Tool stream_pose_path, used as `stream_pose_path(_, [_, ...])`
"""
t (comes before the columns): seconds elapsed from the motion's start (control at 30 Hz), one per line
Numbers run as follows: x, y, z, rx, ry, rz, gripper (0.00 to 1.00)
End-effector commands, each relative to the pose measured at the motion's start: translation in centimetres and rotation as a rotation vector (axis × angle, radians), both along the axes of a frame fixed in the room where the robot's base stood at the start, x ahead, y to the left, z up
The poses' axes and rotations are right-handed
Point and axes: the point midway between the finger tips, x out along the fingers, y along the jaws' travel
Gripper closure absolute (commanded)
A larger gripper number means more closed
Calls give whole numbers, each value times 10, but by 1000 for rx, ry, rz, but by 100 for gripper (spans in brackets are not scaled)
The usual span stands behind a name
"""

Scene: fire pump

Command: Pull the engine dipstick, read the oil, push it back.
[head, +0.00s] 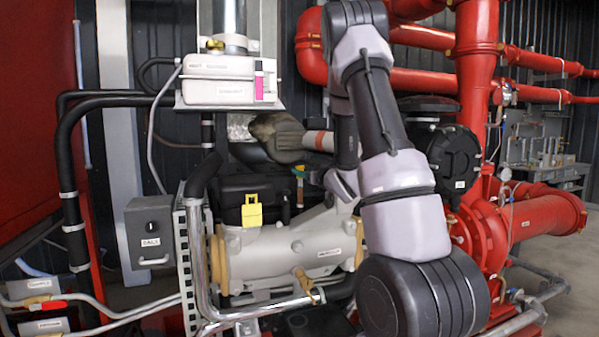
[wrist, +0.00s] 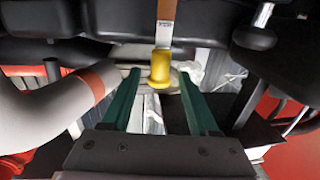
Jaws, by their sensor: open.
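In the wrist view a yellow, flanged knob (wrist: 160,70), which looks like the dipstick's handle, stands between the green fingers of my gripper (wrist: 159,78). The fingers are open, one on each side, with a visible gap to the knob. I cannot tell how deep the knob lies between them. In the head view my gripper (head: 301,172) shows only as a bit of green beside the engine; my arm hides most of it. I cannot make out the dipstick clearly in the head view. No oil mark is visible.
A white pipe with a red band (wrist: 55,103) runs close left of my gripper. Dark engine parts (wrist: 255,35) crowd the right. A white tank (head: 218,82) and red pipes (head: 475,75) stand behind.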

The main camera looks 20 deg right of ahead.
Motion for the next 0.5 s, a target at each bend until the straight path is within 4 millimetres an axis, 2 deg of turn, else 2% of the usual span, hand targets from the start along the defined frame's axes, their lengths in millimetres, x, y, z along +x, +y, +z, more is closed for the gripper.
stream_pose_path(0.1, [18,3,0,-1,0,1,39])
stream_pose_path(0.2, [27,4,0,0,0,0,39])
stream_pose_path(0.5, [33,5,0,1,1,-1,39])
